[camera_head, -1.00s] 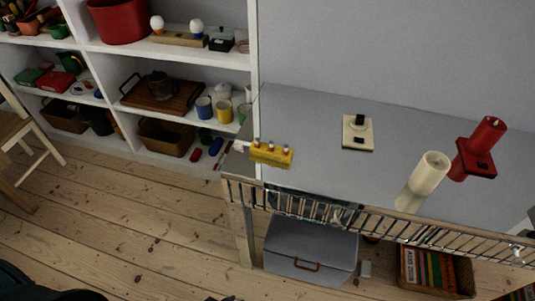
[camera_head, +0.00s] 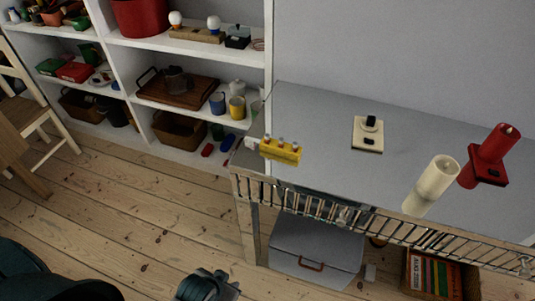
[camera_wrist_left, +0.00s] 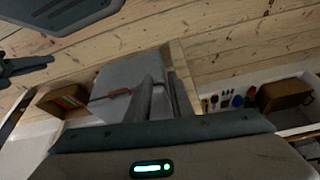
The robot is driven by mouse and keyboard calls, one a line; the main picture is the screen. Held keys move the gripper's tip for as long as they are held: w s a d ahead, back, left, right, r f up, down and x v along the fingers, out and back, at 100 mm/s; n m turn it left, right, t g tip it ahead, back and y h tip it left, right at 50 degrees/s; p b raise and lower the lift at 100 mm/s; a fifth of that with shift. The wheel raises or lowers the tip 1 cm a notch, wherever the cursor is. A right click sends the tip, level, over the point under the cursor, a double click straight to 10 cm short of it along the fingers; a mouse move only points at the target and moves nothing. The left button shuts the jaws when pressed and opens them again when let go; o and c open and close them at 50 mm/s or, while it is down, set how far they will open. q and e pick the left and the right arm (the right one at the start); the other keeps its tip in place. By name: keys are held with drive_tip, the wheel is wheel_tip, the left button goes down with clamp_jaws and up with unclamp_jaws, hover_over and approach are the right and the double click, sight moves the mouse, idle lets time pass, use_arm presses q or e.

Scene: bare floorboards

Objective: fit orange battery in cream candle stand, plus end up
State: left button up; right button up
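A flat cream base (camera_head: 367,144) with black parts on it lies on the grey tabletop; it may be the cream candle stand. A cream candle (camera_head: 432,185) stands at the tabletop's front right. A yellow holder (camera_head: 281,152) with several small upright pieces sits at the left end; I cannot tell an orange battery among them. My left gripper (camera_head: 207,287) is low over the floor, left of the table and far from these things. Its fingers (camera_wrist_left: 162,100) look apart and empty in the left wrist view. A dark jawed part (camera_wrist_left: 24,67) there may be my right gripper.
A red candle (camera_head: 494,145) on a red base stands at the tabletop's right. A rail (camera_head: 380,226) runs along the front edge. A grey box (camera_head: 316,250) and a book crate (camera_head: 433,274) are below. White shelves (camera_head: 190,47) stand left.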

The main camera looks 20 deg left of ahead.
use_arm(q)
wheel_tip(320, 180, up, 7)
drive_tip(key=a, duration=0.1)
drive_tip(key=m+t+h, duration=0.2)
drive_tip(key=t+h, duration=0.4)
drive_tip(key=t, duration=0.6)
approach(264, 144)
wheel_tip(264, 144, up, 3)
drive_tip(key=s, duration=0.2)
drive_tip(key=shift+a+r, duration=0.1)
drive_tip(key=shift+a, duration=0.1)
use_arm(e)
drive_tip(key=shift+s+d+f, duration=0.1)
drive_tip(key=shift+d, duration=0.05)
